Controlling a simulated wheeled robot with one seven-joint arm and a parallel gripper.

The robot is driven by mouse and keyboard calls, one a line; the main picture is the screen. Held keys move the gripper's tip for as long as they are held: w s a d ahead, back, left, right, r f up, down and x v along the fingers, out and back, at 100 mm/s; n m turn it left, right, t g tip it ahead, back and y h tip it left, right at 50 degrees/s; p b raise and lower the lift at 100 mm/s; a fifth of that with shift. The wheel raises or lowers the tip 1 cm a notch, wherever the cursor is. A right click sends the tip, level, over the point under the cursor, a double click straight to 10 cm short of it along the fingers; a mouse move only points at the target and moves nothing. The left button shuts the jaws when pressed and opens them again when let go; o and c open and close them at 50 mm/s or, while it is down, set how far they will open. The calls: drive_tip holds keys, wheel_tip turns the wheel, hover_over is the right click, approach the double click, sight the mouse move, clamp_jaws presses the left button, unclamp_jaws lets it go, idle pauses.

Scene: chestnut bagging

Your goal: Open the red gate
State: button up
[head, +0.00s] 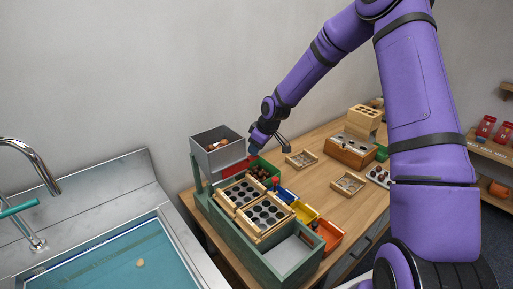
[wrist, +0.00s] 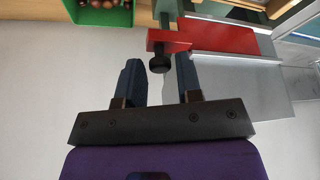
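The red gate (wrist: 215,38) is a flat red plate at the grey metal hopper (wrist: 235,85). A red bracket with a dark round knob (wrist: 160,64) sticks out at its left end in the wrist view. My gripper (wrist: 160,62) is open, its two dark blue fingers apart. The knob appears between the fingertips, with a gap on each side; I cannot tell its exact depth. In the head view, my gripper (head: 254,150) is just right of the hopper (head: 218,140), which holds some chestnuts. The gate (head: 239,168) shows red below the hopper, partly hidden.
A green bin (head: 264,170) with chestnuts sits below my gripper. Wooden trays with round holes (head: 263,212) lie on the green stand at the front. Blue, yellow and red bins (head: 328,234) stand at right. A sink (head: 120,262) is at left.

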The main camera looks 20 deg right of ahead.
clamp_jaws()
drive_tip(key=shift+w+d, duration=0.25)
drive_tip(key=shift+d, duration=0.55)
drive_tip(key=shift+w+d, duration=0.3)
drive_tip(key=shift+d, duration=0.45)
drive_tip(key=shift+w+d, duration=0.25)
drive_tip(key=shift+d, duration=0.55)
drive_tip(key=shift+o, duration=0.4)
unclamp_jaws()
drive_tip(key=v, duration=1)
drive_tip(key=shift+s+r, duration=0.15)
drive_tip(key=shift+r, duration=0.25)
